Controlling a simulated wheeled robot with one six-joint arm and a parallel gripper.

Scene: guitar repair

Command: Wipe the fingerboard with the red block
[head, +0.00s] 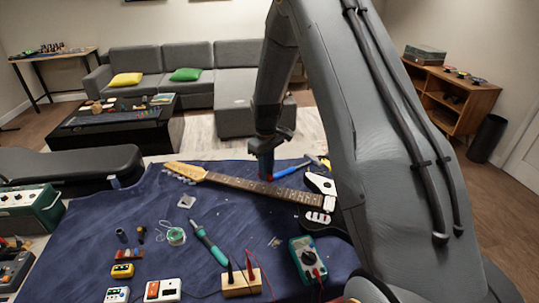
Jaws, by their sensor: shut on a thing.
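The guitar lies across the blue-covered table, its fretted fingerboard (238,183) running from the tan headstock (186,171) at the left down to the body at the right. Part of the body is hidden behind my arm. My gripper (268,170) points down over the middle of the neck, shut on the red block. Only a small bit of the red block (270,178) shows under the fingertips, at the far edge of the fingerboard. I cannot tell whether it touches the board.
A blue-handled tool (291,170) lies just right of my gripper. A soldering iron (208,243), solder spool (176,236), multimeter (307,260) and wooden block with probes (241,284) lie nearer. The blue cloth (105,215) is clear at the left.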

